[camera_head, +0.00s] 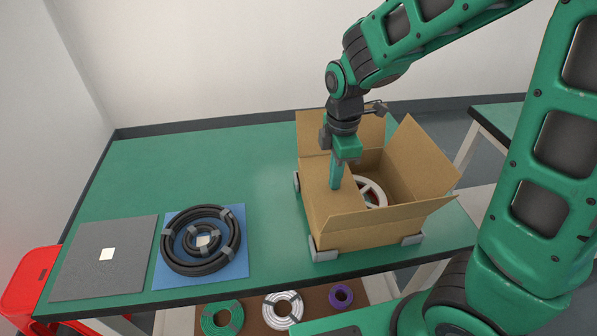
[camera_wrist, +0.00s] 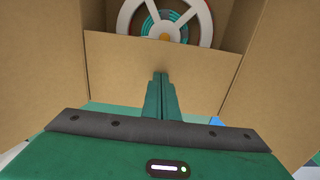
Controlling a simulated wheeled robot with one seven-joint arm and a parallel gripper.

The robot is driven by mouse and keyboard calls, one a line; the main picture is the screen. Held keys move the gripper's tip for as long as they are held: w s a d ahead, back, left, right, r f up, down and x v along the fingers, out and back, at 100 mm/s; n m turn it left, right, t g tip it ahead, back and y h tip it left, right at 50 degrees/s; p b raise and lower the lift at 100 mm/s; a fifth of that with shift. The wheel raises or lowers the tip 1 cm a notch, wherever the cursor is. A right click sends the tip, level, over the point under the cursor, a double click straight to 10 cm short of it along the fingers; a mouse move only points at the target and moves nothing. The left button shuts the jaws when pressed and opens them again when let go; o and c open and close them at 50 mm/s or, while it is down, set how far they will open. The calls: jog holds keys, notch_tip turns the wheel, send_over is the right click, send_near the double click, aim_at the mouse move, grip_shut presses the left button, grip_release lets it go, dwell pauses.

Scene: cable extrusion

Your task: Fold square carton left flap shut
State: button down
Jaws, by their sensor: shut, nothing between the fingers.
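The square brown carton (camera_head: 350,228) stands on the right part of the green table. Its left flap (camera_head: 322,190) leans inward over the left part of the opening. My gripper (camera_head: 336,186) is shut and empty, pointing down, with its fingertips at the left flap; contact is likely but not certain. In the wrist view the shut fingers (camera_wrist: 161,78) reach to a cardboard panel (camera_wrist: 120,65), which looks like this flap. A white reel (camera_head: 372,192) lies inside, partly hidden by the flap; it also shows in the wrist view (camera_wrist: 205,25). The right flap (camera_head: 424,160) stands open, leaning outward.
The carton's back flap (camera_head: 310,130) stands up and its front flap (camera_head: 390,214) sticks outward. Grey corner blocks (camera_head: 324,254) sit at the carton's base. Black cable coils (camera_head: 200,240) lie on a blue mat, beside a grey mat (camera_head: 105,270). The table's back left is clear.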

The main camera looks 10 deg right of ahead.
jog(key=shift+s+f, duration=0.3)
notch_tip(320, 180, up, 10)
jog(key=shift+w, duration=0.3)
dwell(0.4)
jog(key=shift+s, duration=0.1)
